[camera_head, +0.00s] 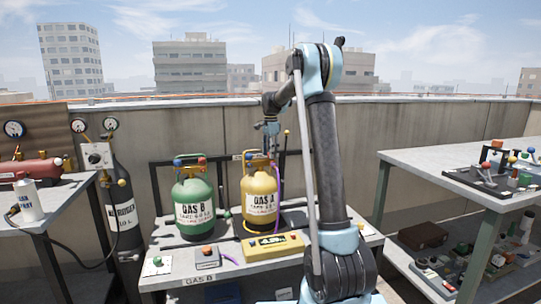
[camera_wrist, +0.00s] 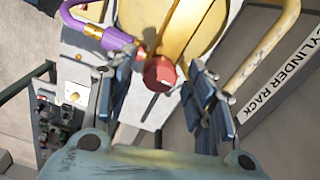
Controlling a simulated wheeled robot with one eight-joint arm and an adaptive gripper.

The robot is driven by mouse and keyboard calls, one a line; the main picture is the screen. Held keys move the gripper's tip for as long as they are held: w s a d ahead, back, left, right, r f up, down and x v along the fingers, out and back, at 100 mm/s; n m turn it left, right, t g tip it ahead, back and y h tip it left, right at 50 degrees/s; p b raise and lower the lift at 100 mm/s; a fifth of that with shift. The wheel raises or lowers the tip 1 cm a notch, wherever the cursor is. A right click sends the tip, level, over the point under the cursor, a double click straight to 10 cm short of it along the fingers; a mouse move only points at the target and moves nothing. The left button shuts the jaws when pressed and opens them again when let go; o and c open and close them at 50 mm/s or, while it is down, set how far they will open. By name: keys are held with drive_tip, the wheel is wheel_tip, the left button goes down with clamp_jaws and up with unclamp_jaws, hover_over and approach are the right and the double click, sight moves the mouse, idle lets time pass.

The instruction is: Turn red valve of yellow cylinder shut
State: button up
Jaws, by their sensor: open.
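The yellow cylinder (camera_head: 260,200), labelled GAS A, stands on the middle bench. Its red valve (camera_wrist: 160,74) shows in the wrist view between the two fingers, near the fingertips. My gripper (camera_head: 269,130) hangs above the yellow cylinder's top in the head view. It also shows in the wrist view (camera_wrist: 162,85), open, with one finger on each side of the red valve and a gap to each. A purple hose end (camera_wrist: 105,35) lies beside the left finger. In the head view the red valve is hard to make out under my gripper.
A green cylinder (camera_head: 193,208), labelled GAS B, stands left of the yellow one. A yellow scale box (camera_head: 273,246) sits in front. A dark nitrogen cylinder (camera_head: 122,210) stands at left. A cylinder rack (camera_wrist: 270,80) and yellow handle bar (camera_wrist: 262,45) lie right of my fingers.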

wheel_tip(320, 180, up, 12)
idle(0.5)
drive_tip(key=shift+f, duration=0.1)
drive_tip(key=s+d+f+n, duration=0.1)
drive_tip(key=s+d+n, duration=0.15)
drive_tip(key=s, duration=0.75)
drive_tip(key=s+d+f+n+t, duration=0.1)
drive_tip(key=s+d+f+n, duration=0.15)
drive_tip(key=s, duration=0.75)
drive_tip(key=s+d+n, duration=0.2)
drive_tip(key=s+d, duration=0.2)
drive_tip(key=s, duration=0.6)
drive_tip(key=s+d+f+n, duration=0.1)
drive_tip(key=s+f+n, duration=0.2)
drive_tip(key=s+f, duration=0.8)
drive_tip(key=s+d+f+n+t, duration=0.1)
drive_tip(key=s+d+f+n, duration=0.1)
drive_tip(key=s+f, duration=0.9)
drive_tip(key=shift+s+n, duration=0.6)
drive_tip(key=shift+s, duration=0.3)
